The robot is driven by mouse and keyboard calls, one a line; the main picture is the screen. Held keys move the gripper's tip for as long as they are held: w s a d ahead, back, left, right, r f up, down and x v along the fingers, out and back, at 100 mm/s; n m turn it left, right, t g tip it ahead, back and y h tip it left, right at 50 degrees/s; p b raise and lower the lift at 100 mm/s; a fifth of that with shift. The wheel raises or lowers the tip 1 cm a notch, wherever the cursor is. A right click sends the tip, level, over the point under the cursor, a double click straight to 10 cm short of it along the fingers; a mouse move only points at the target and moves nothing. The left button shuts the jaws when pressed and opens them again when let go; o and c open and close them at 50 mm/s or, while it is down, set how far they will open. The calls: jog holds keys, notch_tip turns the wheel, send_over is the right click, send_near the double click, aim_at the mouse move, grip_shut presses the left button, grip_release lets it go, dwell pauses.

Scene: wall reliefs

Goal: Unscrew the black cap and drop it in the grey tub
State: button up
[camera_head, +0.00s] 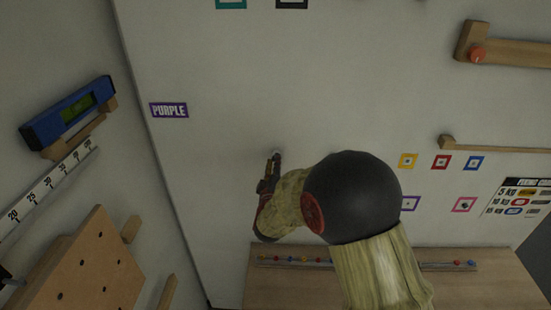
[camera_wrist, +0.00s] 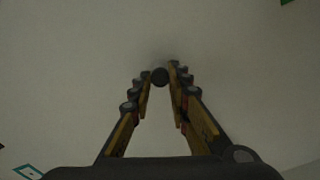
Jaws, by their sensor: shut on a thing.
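My gripper (camera_wrist: 160,78) is shut on a small dark round thing, the black cap (camera_wrist: 159,76), between its fingertips in the wrist view. The cap is seen against the pale wall, with a soft shadow around it. In the head view my gripper (camera_head: 274,158) reaches to the pale wall left of my dark elbow joint. The cap is too small to make out there, and whatever it sits on is hidden. I cannot tell whether the cap is still threaded on. No grey tub can be made out in either view.
A wooden table (camera_head: 475,290) with a rail of small coloured pieces stands below. A purple label (camera_head: 169,110) is left of my gripper. Coloured square markers (camera_head: 441,162) are on the right, and wooden ledges (camera_head: 500,148) jut out there. The wall around my gripper is clear.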

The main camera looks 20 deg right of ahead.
jog(key=shift+n+p, duration=1.15)
jog(key=shift+n, duration=1.35)
jog(key=n+p, duration=0.2)
jog(key=n, duration=0.3)
jog(key=shift+a+f, duration=0.1)
jog(key=shift+s, duration=0.1)
jog(key=shift+n, duration=0.3)
